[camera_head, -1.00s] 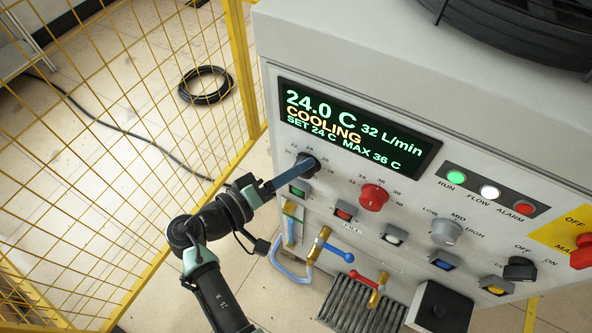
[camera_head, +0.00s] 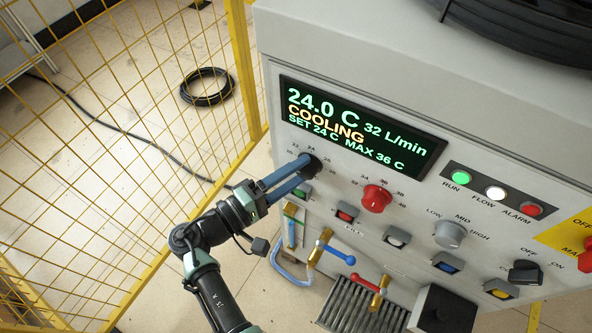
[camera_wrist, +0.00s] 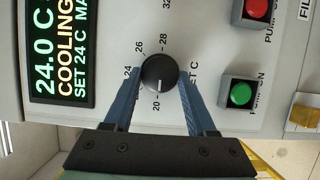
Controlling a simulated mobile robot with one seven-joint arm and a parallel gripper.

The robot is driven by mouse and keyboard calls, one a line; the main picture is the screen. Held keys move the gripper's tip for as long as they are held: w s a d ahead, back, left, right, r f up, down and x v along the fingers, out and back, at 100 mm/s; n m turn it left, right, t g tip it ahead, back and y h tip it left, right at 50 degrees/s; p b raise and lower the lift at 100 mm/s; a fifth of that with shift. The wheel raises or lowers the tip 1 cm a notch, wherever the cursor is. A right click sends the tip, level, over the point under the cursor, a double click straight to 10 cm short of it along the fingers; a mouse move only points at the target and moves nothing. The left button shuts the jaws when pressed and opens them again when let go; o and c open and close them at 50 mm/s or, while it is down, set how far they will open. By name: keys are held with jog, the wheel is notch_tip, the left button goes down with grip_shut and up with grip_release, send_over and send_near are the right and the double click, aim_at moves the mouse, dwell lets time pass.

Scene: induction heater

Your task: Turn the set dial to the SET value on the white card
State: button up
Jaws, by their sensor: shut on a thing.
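The black set dial (camera_head: 312,166) is on the panel below the display (camera_head: 362,131), which reads 24.0 C, COOLING, SET 24 C, MAX 36 C. My gripper (camera_head: 308,164) is shut on the dial, one blue finger on each side. In the wrist view my gripper (camera_wrist: 158,80) straddles the same dial (camera_wrist: 160,68). Its white mark shows on its lower side there, towards the 20 end of the printed scale. The fingers hide part of the scale. The white card is not in view.
A red dial (camera_head: 376,198) stands right of the set dial. Below are a green button (camera_head: 303,191), a red button (camera_head: 346,212) and blue- and red-handled valves (camera_head: 338,253). A yellow mesh fence (camera_head: 238,70) stands close on the left.

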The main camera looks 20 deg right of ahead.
jog(key=shift+w+d+r, duration=0.1)
jog(key=shift+r, duration=0.05)
jog(key=o, duration=1.4)
jog(key=b+v, duration=0.1)
jog(key=v, duration=1.2)
jog(key=shift+b, duration=0.3)
